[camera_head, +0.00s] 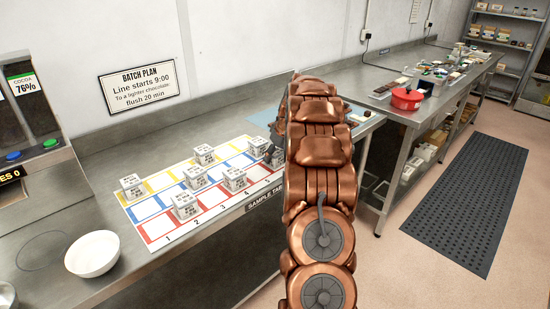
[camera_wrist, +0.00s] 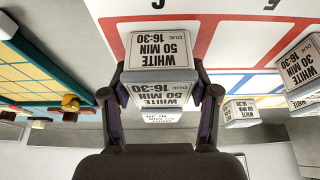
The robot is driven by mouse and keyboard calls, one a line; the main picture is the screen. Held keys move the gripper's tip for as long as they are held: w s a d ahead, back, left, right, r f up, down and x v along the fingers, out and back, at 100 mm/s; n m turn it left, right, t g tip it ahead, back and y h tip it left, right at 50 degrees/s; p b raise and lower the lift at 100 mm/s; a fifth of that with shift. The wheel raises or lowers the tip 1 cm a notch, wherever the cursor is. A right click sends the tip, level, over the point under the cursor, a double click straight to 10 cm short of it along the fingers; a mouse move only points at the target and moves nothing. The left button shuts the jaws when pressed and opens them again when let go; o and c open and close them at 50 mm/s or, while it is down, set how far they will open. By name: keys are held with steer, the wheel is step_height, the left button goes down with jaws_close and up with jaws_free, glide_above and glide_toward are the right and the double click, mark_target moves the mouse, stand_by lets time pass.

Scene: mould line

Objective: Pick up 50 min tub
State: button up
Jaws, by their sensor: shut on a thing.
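In the wrist view a white tub (camera_wrist: 158,92) labelled "WHITE 50 MIN DUE 16:30", upside down in the picture, sits between the two fingers of my gripper (camera_wrist: 160,95). The fingers are shut on its sides. The label shows on its lid and on its near side. Whether its base touches the sample mat (camera_wrist: 255,38) cannot be told. In the head view my copper-coloured arm hides most of the gripper and the held tub.
Several similar tubs, such as one (camera_head: 186,206) at the front left, stand on the coloured grid mat (camera_head: 160,228). In the wrist view another tub (camera_wrist: 301,65) stands close at the right. A white bowl (camera_head: 92,253) and a dispenser (camera_head: 35,120) are at the left.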

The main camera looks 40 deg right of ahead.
steer(key=c, duration=0.3)
steer(key=shift+r, duration=0.15)
steer(key=shift+c, duration=0.2)
steer(key=shift+r+b, duration=0.55)
steer(key=shift+r, duration=0.6)
steer(key=shift+s+r, duration=0.1)
steer(key=shift+r, duration=0.35)
steer(key=s+a+r+b, duration=0.1)
steer(key=s+a+b, duration=0.1)
steer(key=s, duration=0.5)
steer(key=s+a+r+b, duration=0.1)
steer(key=s+a+b, duration=0.15)
steer(key=s, duration=0.55)
step_height(320, 180, up, 6)
steer(key=p, duration=0.1)
steer(key=shift+a+r, duration=0.2)
steer(key=shift+r, duration=0.05)
